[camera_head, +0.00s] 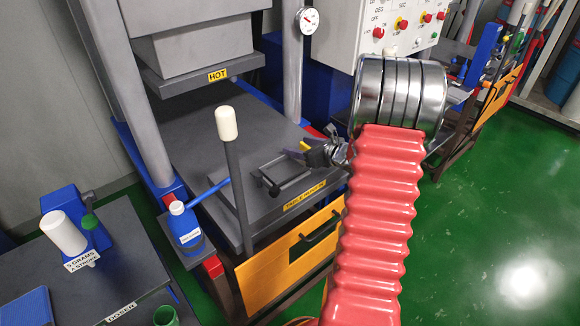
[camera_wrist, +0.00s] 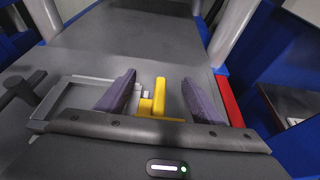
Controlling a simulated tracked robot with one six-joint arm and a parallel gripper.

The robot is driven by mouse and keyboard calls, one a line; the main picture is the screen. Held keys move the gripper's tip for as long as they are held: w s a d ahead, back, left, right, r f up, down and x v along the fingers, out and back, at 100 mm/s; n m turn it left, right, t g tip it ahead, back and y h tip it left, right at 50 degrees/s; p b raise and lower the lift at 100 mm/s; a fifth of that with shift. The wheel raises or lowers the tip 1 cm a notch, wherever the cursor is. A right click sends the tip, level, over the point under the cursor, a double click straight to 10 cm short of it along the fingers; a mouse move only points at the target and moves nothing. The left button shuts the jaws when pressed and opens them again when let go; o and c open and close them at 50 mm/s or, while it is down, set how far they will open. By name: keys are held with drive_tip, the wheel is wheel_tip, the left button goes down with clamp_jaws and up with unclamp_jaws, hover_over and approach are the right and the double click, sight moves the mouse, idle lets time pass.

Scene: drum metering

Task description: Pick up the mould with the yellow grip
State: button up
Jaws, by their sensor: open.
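The mould (camera_head: 284,176) is a grey, flat, framed piece lying on the press's lower table. Its frame also shows in the wrist view (camera_wrist: 82,97). The yellow grip (camera_wrist: 159,98) stands up between my two dark fingers in the wrist view, with space on both sides. In the head view a little of the yellow grip (camera_head: 305,146) shows beside my fingers. My gripper (camera_wrist: 158,98) is open around the grip and not closed on it; the head view shows it (camera_head: 312,155) over the mould's far right side. My fingers hide part of the mould.
The press's upper block (camera_head: 200,45), labelled HOT, hangs above the table between grey columns (camera_head: 292,70). A lever with a white knob (camera_head: 227,123) and a blue bottle (camera_head: 184,224) stand in front. A dosing bench (camera_head: 95,275) is at left; a control box (camera_head: 375,25) is behind.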

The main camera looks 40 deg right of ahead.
drive_tip(key=shift+c, duration=0.5)
clamp_jaws()
idle(0.5)
drive_tip(key=shift+r, duration=0.1)
drive_tip(key=shift+r, duration=4.95)
